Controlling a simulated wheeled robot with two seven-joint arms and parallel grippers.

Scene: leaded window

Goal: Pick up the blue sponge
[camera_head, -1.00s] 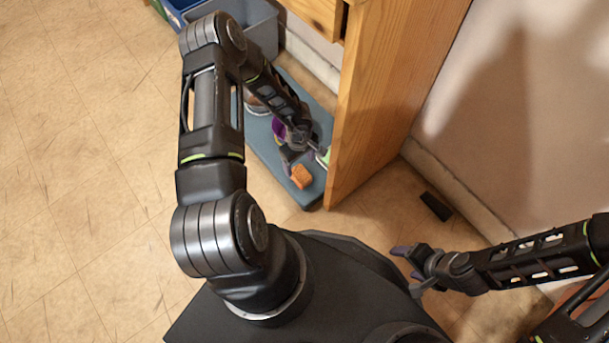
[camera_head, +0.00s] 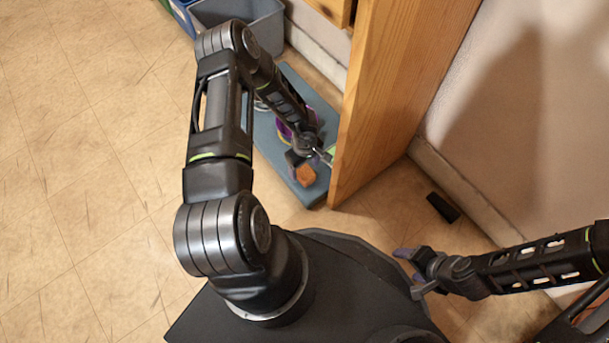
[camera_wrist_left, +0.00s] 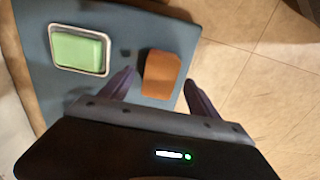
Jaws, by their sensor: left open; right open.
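I see no blue sponge in either view. An orange block (camera_head: 306,176), possibly a sponge, lies on a blue-grey board (camera_head: 315,194) beside the wooden cabinet. My left gripper (camera_head: 301,159) is over the board, close to the block. In the left wrist view its open fingers (camera_wrist_left: 159,80) stand on either side of the orange block (camera_wrist_left: 161,70), with nothing visibly gripped. A green bar (camera_wrist_left: 79,50) sits in a pale-rimmed dish on the board, left of the block. My right gripper (camera_head: 408,272) is open and empty, away from the board at lower right.
The wooden cabinet side (camera_head: 385,90) rises close to the right of the board. A grey bin (camera_head: 262,28) stands at the board's far end. A black object (camera_head: 443,207) lies by the wall. The floor at left is clear.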

